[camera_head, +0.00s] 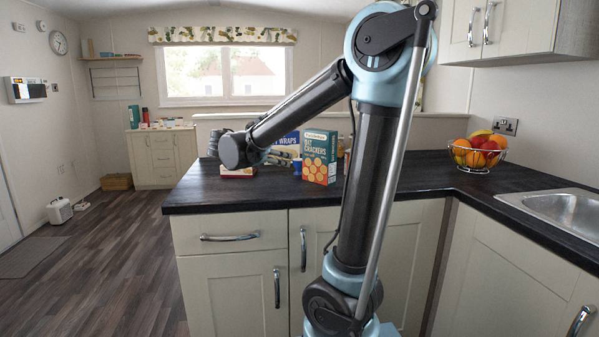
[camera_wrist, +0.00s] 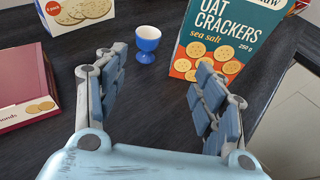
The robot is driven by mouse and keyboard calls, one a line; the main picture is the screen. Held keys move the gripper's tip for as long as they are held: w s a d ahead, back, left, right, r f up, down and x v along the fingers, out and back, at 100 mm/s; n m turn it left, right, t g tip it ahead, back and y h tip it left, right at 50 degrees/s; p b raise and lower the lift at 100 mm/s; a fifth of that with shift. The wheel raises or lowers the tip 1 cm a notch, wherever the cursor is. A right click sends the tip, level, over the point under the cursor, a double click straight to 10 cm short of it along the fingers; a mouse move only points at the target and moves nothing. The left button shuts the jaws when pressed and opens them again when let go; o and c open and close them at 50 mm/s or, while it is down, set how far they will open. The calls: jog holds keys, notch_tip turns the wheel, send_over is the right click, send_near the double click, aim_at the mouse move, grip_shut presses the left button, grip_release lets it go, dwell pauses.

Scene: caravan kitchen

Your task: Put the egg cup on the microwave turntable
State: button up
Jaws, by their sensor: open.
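The blue egg cup (camera_wrist: 147,46) stands upright on the dark worktop in the wrist view, just beyond my fingertips and apart from them. A small blue shape left of the cracker box in the head view looks like the same egg cup (camera_head: 297,165). My gripper (camera_wrist: 161,62) is open and empty, with its two fingers spread wide. In the head view my arm's end reaches over the worktop, and its fingers cannot be made out. No microwave or turntable shows in either view.
An oat crackers box (camera_wrist: 222,45) stands close to the right finger; it also shows in the head view (camera_head: 319,158). A maroon box (camera_wrist: 30,90) lies at left, and another biscuit box (camera_wrist: 75,12) is behind. A fruit basket (camera_head: 477,158) and sink (camera_head: 565,207) are at right.

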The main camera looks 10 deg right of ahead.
jog(key=shift+n+t, duration=0.4)
jog(key=shift+n, duration=0.1)
jog(key=x, duration=0.5)
jog(key=w+a+x, duration=0.1)
jog(key=x, duration=1)
jog(key=shift+w+d+f, duration=0.1)
jog(key=shift+w, duration=0.35)
jog(key=c, duration=1.3)
notch_tip(320, 180, up, 10)
jog(key=shift+r, duration=0.1)
